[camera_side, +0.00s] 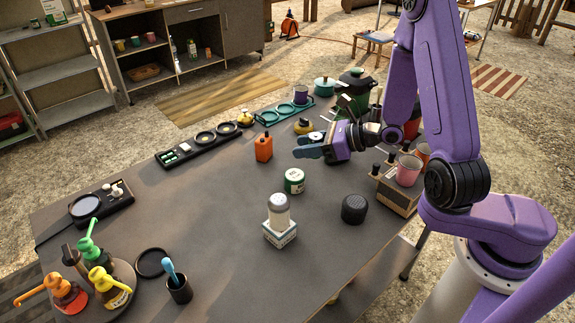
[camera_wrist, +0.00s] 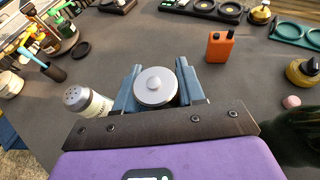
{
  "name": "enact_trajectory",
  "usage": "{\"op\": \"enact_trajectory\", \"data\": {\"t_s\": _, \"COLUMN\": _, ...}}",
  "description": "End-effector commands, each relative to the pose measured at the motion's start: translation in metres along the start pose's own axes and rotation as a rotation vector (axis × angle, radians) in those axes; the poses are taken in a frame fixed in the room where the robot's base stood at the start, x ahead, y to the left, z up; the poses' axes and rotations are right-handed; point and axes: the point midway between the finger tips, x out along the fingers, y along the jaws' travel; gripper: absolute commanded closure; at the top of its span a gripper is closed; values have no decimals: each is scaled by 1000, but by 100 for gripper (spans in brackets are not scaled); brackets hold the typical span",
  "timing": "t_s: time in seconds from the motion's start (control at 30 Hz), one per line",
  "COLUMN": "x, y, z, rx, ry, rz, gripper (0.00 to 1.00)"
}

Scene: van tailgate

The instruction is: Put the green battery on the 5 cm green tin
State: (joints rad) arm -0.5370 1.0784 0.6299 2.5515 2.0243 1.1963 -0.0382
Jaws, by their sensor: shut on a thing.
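My gripper (camera_side: 309,147) is shut on a round thing, which I take to be the battery (camera_wrist: 155,86). In the wrist view it shows a grey disc with a raised central nub between the two blue fingers. Its side is mostly hidden, so I cannot confirm its green colour. In the side view its pale top (camera_side: 316,136) shows at the fingers, above the table. The green tin (camera_side: 294,182), with a white label, stands upright on the table, nearer the side camera than my gripper. In the wrist view I cannot make out the tin.
A white shaker (camera_side: 279,212) stands on a small box in front of the tin.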

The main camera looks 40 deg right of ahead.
Motion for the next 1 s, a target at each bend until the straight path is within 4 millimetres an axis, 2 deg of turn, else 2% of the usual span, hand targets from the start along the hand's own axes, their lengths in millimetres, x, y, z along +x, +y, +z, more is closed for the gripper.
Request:
{"op": "enact_trajectory", "data": {"t_s": 0.2, "x": 11, "y": -5, "z": -1, "rx": 1, "ry": 1, "rz": 0, "gripper": 96}}
{"op": "enact_trajectory", "data": {"t_s": 0.6, "x": 63, "y": -22, "z": -32, "rx": -1, "ry": 1, "rz": 0, "gripper": 96}}
{"op": "enact_trajectory", "data": {"t_s": 0.83, "x": 76, "y": -26, "z": -40, "rx": 0, "ry": 1, "rz": 1, "gripper": 96}}
{"op": "enact_trajectory", "data": {"t_s": 1.0, "x": 83, "y": -27, "z": -57, "rx": 3, "ry": 1, "rz": 0, "gripper": 96}}
